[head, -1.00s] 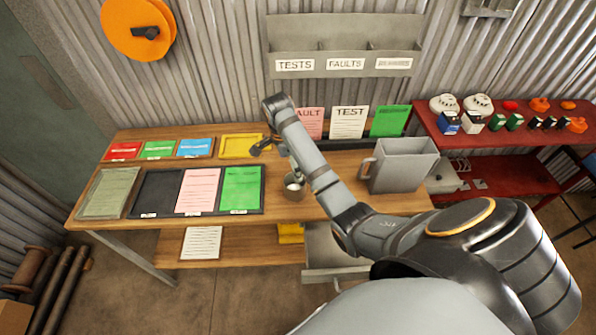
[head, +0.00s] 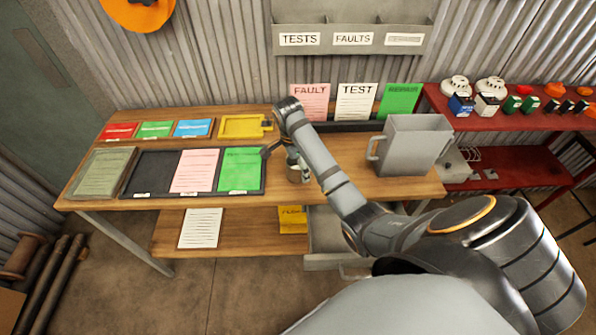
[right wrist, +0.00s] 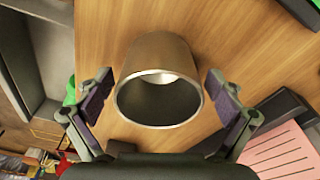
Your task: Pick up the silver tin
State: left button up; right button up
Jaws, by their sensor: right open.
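The silver tin (head: 294,174) stands on the wooden bench near its front edge, partly hidden behind my right gripper in the head view. In the right wrist view the tin (right wrist: 160,85) is open-topped and empty, with its bright rim facing the camera. My right gripper (head: 280,154) is at the tin. In the right wrist view its dark pads (right wrist: 158,88) are spread wide, one on each side of the tin, with a gap at both sides. My left gripper is not in view.
A large grey jug (head: 412,148) stands right of the tin. A dark tray (head: 150,173) with pink and green sheets lies to the left. A yellow tray (head: 240,127) and upright cards (head: 357,102) are behind. An open drawer (head: 328,235) hangs below the bench.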

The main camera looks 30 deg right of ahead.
jog(key=shift+r, duration=0.1)
jog(key=c, duration=1.3)
jog(key=shift+o, duration=0.2)
jog(key=r, duration=0.1)
jog(key=r+p, duration=0.1)
jog(key=r, duration=0.1)
jog(key=r+p, duration=0.1)
jog(key=shift+s+r, duration=0.2)
jog(key=shift+s, duration=0.05)
jog(key=s+r+p, duration=0.1)
jog(key=r+p, duration=0.1)
jog(key=s+r+p, duration=0.1)
jog(key=p, duration=0.2)
jog(key=s+r+p, duration=0.2)
jog(key=p, duration=0.1)
jog(key=shift+a+r, duration=0.3)
jog(key=shift+a, duration=0.1)
jog(key=s+r+p, duration=0.1)
jog(key=s, duration=0.2)
jog(key=s+a+r+p, duration=0.1)
jog(key=s+p, duration=0.1)
jog(key=s, duration=0.1)
jog(key=s+p, duration=0.1)
jog(key=s, duration=0.2)
jog(key=shift+s+a+r, duration=0.15)
jog(key=shift+a+r, duration=0.25)
